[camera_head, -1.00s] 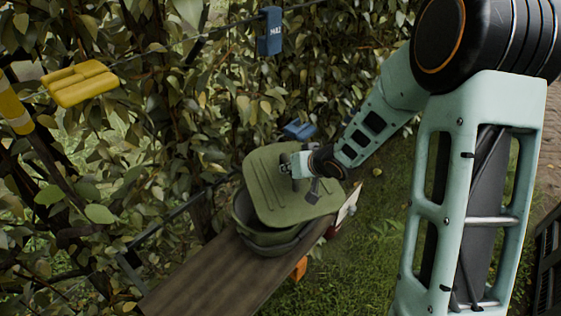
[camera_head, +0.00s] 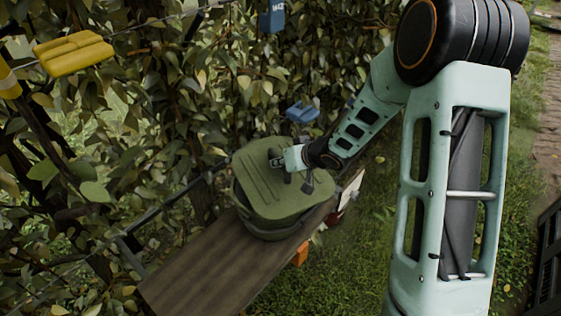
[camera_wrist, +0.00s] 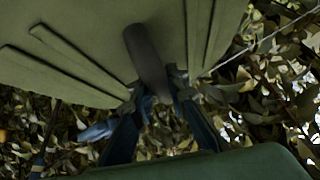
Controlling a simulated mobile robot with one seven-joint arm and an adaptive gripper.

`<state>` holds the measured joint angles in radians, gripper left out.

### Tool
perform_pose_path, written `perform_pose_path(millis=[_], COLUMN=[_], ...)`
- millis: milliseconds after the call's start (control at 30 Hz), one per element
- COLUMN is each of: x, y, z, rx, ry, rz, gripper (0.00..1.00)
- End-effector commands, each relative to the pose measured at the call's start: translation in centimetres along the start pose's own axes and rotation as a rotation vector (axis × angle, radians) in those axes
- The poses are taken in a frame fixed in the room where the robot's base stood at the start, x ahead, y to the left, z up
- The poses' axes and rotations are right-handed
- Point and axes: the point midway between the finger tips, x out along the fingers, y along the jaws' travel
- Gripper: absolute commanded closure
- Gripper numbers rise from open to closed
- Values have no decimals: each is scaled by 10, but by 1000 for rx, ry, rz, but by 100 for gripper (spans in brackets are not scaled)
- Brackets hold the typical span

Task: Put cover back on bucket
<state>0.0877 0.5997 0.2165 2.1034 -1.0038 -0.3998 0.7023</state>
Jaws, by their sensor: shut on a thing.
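The green ridged cover (camera_head: 258,184) is over the mouth of the green bucket (camera_head: 272,226) and hides its opening. I cannot tell whether it is fully seated or a little above the rim. The bucket stands upright on a wooden plank (camera_head: 205,268). My gripper (camera_head: 279,161) is above the cover and shut on its dark handle. In the wrist view the ridged cover (camera_wrist: 75,55) fills the upper left, and the handle (camera_wrist: 146,57) runs down between the fingertips of my gripper (camera_wrist: 153,93).
Dense foliage (camera_head: 130,110) stands behind and left of the plank. A yellow item (camera_head: 73,54) and blue items (camera_head: 302,112) hang among it. A white panel (camera_head: 351,188) and an orange object (camera_head: 300,255) are near the plank's right side. Grass lies to the right.

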Motion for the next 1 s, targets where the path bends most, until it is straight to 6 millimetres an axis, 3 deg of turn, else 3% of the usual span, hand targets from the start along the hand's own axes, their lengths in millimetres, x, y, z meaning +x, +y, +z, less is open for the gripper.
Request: perform_pose_path(millis=[133, 800, 833, 1000], x=[10, 12, 12, 12], y=[2, 4, 4, 4], z=[9, 12, 11, 11], rx=[-1, 0, 0, 0], ry=[2, 2, 2, 2], rz=[0, 0, 0, 0], gripper=[100, 100, 84, 66])
